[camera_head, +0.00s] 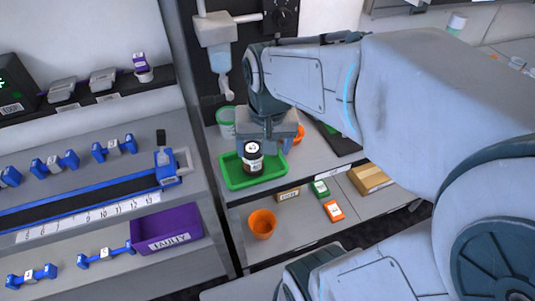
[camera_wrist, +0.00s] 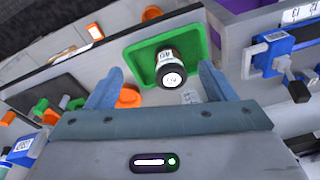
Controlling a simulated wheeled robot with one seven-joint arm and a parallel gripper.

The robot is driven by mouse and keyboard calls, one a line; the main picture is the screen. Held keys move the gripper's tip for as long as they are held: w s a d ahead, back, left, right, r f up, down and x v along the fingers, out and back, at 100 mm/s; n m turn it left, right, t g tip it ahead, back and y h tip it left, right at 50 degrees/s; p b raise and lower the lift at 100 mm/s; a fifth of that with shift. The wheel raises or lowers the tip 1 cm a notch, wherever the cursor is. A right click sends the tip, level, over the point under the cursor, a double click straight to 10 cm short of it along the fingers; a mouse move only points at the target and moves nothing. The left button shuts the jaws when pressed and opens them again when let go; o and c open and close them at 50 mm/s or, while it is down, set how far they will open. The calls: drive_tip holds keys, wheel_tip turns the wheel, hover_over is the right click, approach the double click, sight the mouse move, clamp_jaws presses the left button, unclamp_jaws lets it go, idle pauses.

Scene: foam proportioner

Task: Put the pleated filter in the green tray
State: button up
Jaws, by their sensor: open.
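A dark cylinder with a white lettered top (camera_head: 251,158) stands in the green tray (camera_head: 231,170). It may be the pleated filter, but I cannot make out pleats. In the wrist view the cylinder (camera_wrist: 169,62) is inside the tray (camera_wrist: 192,38), with a white label band around its dark side. My gripper (camera_head: 266,138) is above and behind the tray. Its two blue fingers are spread wide in the wrist view (camera_wrist: 160,72), with the cylinder seen between and beyond them. Nothing is held. The gap between fingers and cylinder is hard to judge.
Orange items (camera_head: 298,135) and a green-rimmed container (camera_head: 226,120) stand behind the tray near my gripper. A dispenser (camera_head: 220,58) hangs above. An orange cup (camera_head: 262,223) and small boxes (camera_head: 333,211) are on the lower shelf. A purple bin (camera_head: 168,232) stands left.

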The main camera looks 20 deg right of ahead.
drive_tip(key=s+n, duration=0.1)
drive_tip(key=s, duration=0.1)
drive_tip(key=s+f+n+t, duration=0.1)
drive_tip(key=s, duration=0.1)
drive_tip(key=shift+s+n, duration=0.4)
idle(0.8)
